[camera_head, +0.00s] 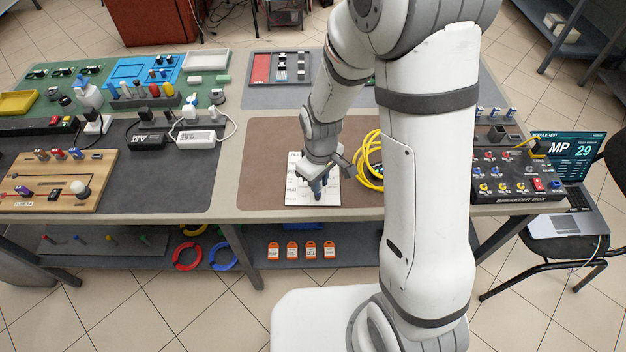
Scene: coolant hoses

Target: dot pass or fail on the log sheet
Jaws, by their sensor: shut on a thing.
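The white log sheet (298,193) lies on the brown mat (262,165) near the front of the table. Some printed lines show on it, but they are too small to read here. My gripper (319,180) is over the right part of the sheet, pointing down. It is shut on a dark blue pen (319,190), held roughly upright with its lower end at or just above the paper. I cannot tell whether the tip touches. My gripper and wrist hide the upper right part of the sheet.
A yellow cable coil (366,172) lies just right of the sheet, partly behind my arm. A black breakout box (512,188) stands at the right, with a laptop (566,222) on a chair beyond the table. A wooden board (40,182) is at the left. The brown mat left of the sheet is clear.

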